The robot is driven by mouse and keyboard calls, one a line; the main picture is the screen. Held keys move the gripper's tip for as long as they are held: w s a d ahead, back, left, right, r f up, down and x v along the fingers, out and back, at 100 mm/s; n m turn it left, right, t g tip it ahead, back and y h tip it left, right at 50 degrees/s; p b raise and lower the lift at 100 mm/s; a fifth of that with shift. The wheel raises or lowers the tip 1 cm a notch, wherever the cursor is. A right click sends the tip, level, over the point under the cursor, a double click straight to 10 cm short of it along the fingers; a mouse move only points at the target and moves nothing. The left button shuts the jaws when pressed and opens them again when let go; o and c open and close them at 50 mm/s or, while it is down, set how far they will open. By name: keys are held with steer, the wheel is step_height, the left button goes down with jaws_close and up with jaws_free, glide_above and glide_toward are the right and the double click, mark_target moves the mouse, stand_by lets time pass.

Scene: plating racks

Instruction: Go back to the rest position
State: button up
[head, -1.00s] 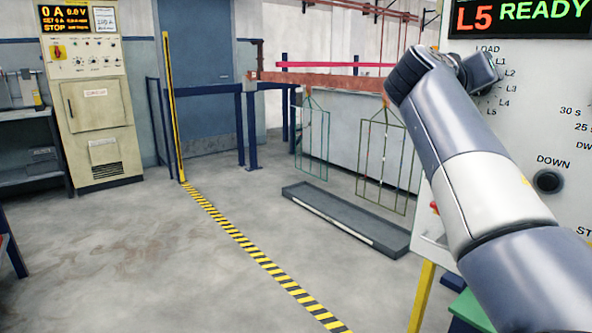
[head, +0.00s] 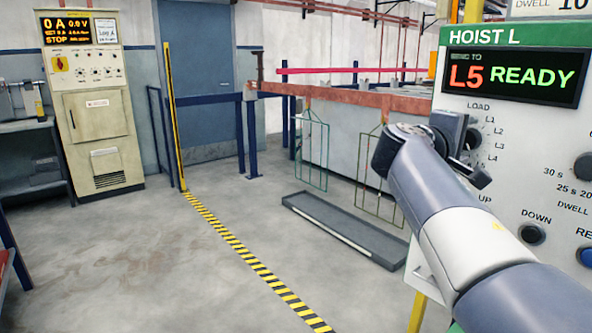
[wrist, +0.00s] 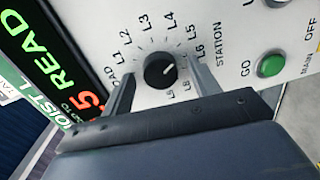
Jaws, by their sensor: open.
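My gripper (wrist: 162,85) is open at the hoist control panel (head: 455,95). In the wrist view its two fingers stand apart, one on each side of the black station knob (wrist: 160,70). I see no clear contact with the knob; the depth between them is hard to judge. The dial around the knob carries LOAD and L labels. In the head view my arm reaches up from the lower right to the panel, and the gripper is partly hidden behind the wrist. The panel display (head: 515,76) reads L5 READY.
A green GO button (wrist: 271,65) is right of the knob. DOWN (head: 531,234) and blue (head: 586,256) buttons sit lower on the panel. Wire racks (head: 312,150) hang beyond, above a grey floor tray (head: 345,232). Open floor lies left, with a yellow-black line (head: 235,245).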

steer(key=shift+n+p, duration=3.7)
steer(key=shift+p, duration=0.3)
steer(key=shift+h, duration=0.3)
